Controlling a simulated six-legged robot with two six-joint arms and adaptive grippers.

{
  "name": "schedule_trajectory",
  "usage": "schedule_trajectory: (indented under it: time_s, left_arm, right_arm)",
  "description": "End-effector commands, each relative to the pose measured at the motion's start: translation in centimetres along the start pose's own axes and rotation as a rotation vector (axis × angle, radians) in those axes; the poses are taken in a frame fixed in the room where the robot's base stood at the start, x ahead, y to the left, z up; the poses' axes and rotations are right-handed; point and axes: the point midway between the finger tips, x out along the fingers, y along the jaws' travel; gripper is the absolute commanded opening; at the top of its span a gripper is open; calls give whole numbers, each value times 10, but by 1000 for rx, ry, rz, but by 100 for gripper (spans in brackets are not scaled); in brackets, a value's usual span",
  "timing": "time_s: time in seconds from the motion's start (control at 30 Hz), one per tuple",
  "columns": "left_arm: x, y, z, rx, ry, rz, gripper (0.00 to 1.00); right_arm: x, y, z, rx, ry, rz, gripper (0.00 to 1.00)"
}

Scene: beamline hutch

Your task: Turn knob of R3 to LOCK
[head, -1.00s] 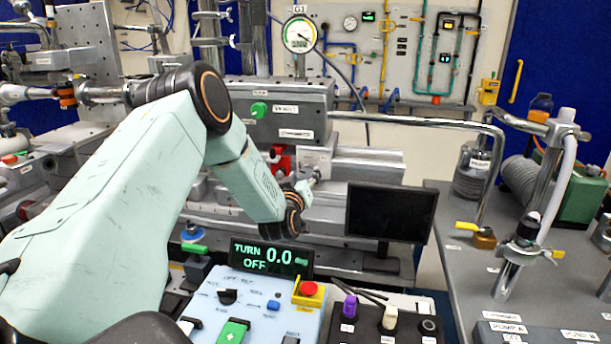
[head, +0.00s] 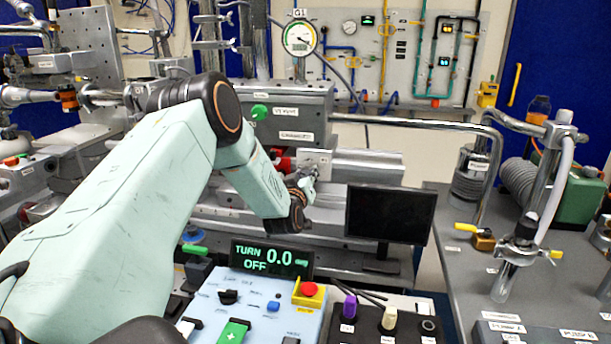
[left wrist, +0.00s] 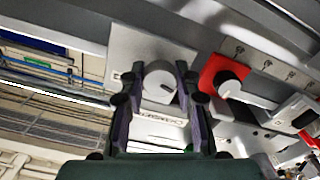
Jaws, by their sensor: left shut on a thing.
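In the left wrist view, a round pale-grey knob (left wrist: 161,80) sits on a grey plate (left wrist: 140,45). My left gripper (left wrist: 159,84) has its two dark fingers on either side of the knob and is shut on it. A label (left wrist: 174,129) below the knob is partly covered by the fingers. I cannot read R3 or LOCK, nor tell the knob's setting. In the head view, my left gripper (head: 308,181) reaches the grey equipment behind the blue panel, partly hidden by my own wrist. My right gripper is in neither view.
In the head view, a dark monitor (head: 390,213) stands right of my wrist. A display (head: 270,259) reading TURN OFF 0.0 and a blue control panel (head: 260,298) lie below it.

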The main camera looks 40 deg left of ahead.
Motion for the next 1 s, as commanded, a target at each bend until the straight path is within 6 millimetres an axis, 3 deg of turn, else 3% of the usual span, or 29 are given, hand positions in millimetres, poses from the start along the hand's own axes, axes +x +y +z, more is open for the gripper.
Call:
schedule_trajectory:
  time_s: [0.23, 0.57, 1.0]
  left_arm:
    - [0, -1, -1, -2, 2, -3, 0]
    - [1, 0, -2, 55, 3, -2, 0]
    - [1, 0, -4, 405, 2, -2, 0]
  right_arm:
    - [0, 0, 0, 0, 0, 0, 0]
    - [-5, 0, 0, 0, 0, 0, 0]
    - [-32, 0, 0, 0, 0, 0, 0]
